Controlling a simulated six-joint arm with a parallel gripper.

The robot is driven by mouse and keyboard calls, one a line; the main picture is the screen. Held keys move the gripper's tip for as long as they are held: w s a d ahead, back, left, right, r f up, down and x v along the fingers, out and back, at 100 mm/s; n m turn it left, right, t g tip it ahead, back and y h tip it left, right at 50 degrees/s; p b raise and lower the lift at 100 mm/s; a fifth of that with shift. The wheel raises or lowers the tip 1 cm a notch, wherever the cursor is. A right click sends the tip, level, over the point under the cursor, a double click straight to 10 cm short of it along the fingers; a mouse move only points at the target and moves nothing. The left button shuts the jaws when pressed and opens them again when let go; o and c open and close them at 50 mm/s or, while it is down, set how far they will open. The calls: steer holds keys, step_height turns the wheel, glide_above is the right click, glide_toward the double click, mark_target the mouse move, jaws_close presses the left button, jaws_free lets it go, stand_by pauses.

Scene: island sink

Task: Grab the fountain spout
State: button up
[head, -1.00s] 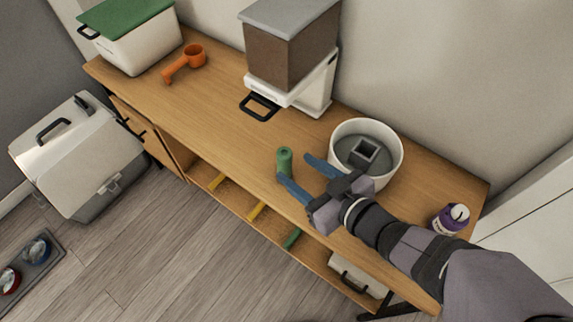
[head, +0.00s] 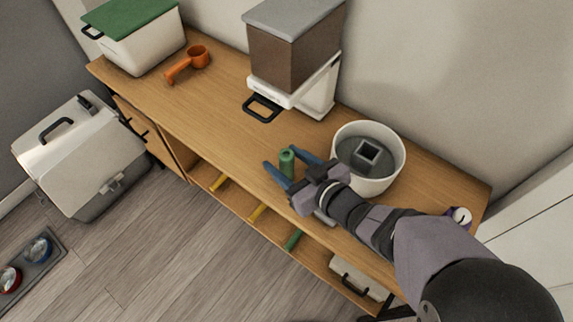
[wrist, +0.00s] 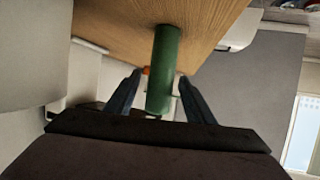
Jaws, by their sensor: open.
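A green upright cylinder (head: 287,164) stands on the wooden counter near its front edge. My gripper (head: 280,157) is open, with its two blue fingers on either side of the cylinder. In the wrist view the cylinder (wrist: 163,75) shows between the fingers (wrist: 160,74), with a gap on each side. A white round tub (head: 385,183) stands to the right, behind my gripper. A grey square hollow piece (head: 367,154) sits in its grey inside. I cannot tell for sure which of these parts is called the fountain spout.
A purple bottle with a white cap (head: 461,217) is at the right end, partly hidden by my arm. A brown and white dispenser (head: 292,58) stands behind on the left. An orange scoop (head: 187,66) lies farther left. The counter (head: 215,100) between is clear.

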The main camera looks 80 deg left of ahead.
steer(key=c, duration=1.1)
steer(key=shift+c, duration=0.2)
step_height(320, 180, up, 10)
steer(key=shift+p, duration=0.9)
